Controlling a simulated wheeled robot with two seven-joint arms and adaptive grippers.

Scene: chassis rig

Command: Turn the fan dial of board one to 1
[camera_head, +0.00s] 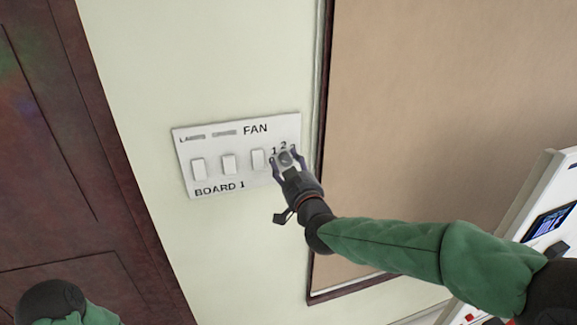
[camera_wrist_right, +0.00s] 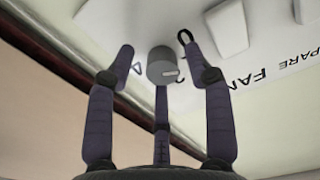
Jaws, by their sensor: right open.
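Board one (camera_head: 216,180) is a white switch panel on the pale wall, marked "BOARD 1" and "FAN". Its fan dial (camera_head: 286,158) is at the right end, with the numbers 1 and 2 readable above it; my gripper covers part of the scale. In the right wrist view the dial (camera_wrist_right: 161,66) is a grey round knob with a light mark on its face. My right gripper (camera_head: 289,163) is open, its fingers spread on both sides of the dial. I cannot tell whether they touch it. My left gripper is not in view.
Several white rocker switches (camera_head: 229,164) sit left of the dial. A brown framed board (camera_head: 420,110) is just right of the panel, its dark frame close to my gripper. A dark wooden door (camera_head: 60,150) is at the left. A white device with a screen (camera_head: 549,222) stands at the right.

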